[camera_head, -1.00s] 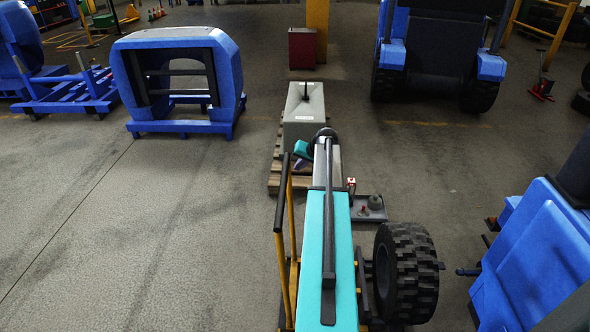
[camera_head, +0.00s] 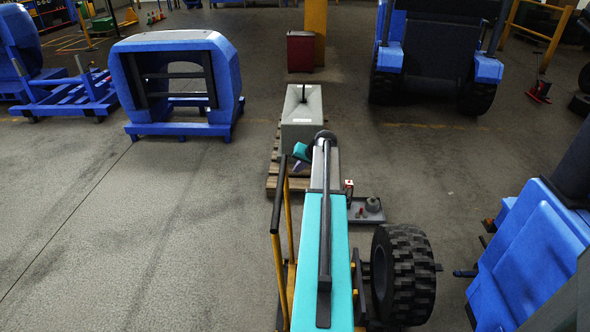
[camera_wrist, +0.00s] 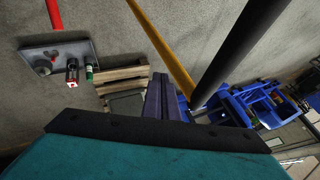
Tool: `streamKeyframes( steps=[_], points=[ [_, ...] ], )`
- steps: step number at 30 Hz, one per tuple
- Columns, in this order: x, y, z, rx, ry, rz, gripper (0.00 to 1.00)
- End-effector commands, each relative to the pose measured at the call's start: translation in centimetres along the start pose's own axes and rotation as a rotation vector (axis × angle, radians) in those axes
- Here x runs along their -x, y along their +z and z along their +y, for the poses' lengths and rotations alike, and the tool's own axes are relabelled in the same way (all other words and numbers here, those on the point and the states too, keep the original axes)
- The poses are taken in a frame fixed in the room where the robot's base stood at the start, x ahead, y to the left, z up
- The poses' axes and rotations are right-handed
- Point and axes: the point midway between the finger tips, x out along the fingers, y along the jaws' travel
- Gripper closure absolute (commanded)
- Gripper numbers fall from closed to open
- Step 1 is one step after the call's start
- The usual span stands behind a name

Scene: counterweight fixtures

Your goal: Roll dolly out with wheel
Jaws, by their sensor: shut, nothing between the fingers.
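The dolly shows in the head view as yellow uprights (camera_head: 290,220) with a black push bar (camera_head: 279,195); its lower part is largely hidden by my arm. The dark knobbly wheel (camera_head: 403,275) stands upright on it, to the right of my arm. My gripper (camera_head: 299,166) is shut and empty, just right of the push bar's far end. In the wrist view its dark fingers (camera_wrist: 158,97) are together, left of the black bar (camera_wrist: 238,52) and below a yellow upright (camera_wrist: 160,45). The fingers appear apart from the bar.
A grey block (camera_head: 301,118) sits on a wooden pallet (camera_head: 271,182) ahead. A grey tray (camera_head: 374,214) with small items lies right of it. A blue counterweight frame (camera_head: 222,75) stands back left, and a blue machine (camera_head: 530,255) at right. The left floor is clear.

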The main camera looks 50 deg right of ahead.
Motion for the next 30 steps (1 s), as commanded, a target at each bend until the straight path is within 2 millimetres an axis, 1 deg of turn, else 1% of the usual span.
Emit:
streamKeyframes(
  steps=[5,6,12,18,21,25,30],
  points=[
    [0.8,-0.3,1.6,0.000,-0.001,0.001,1.00],
    [1.7,-0.2,1.6,0.000,-0.001,0.003,1.00],
    [4.9,-0.1,1.4,0.003,-0.001,0.002,1.00],
    [7.9,0.0,1.2,0.005,-0.002,0.001,1.00],
    [9.1,0.0,1.1,0.005,-0.002,-0.001,1.00],
    [10.2,-0.1,1.1,0.006,-0.002,0.000,1.00],
    [10.6,0.0,1.1,0.006,-0.003,-0.003,1.00]
  ],
)
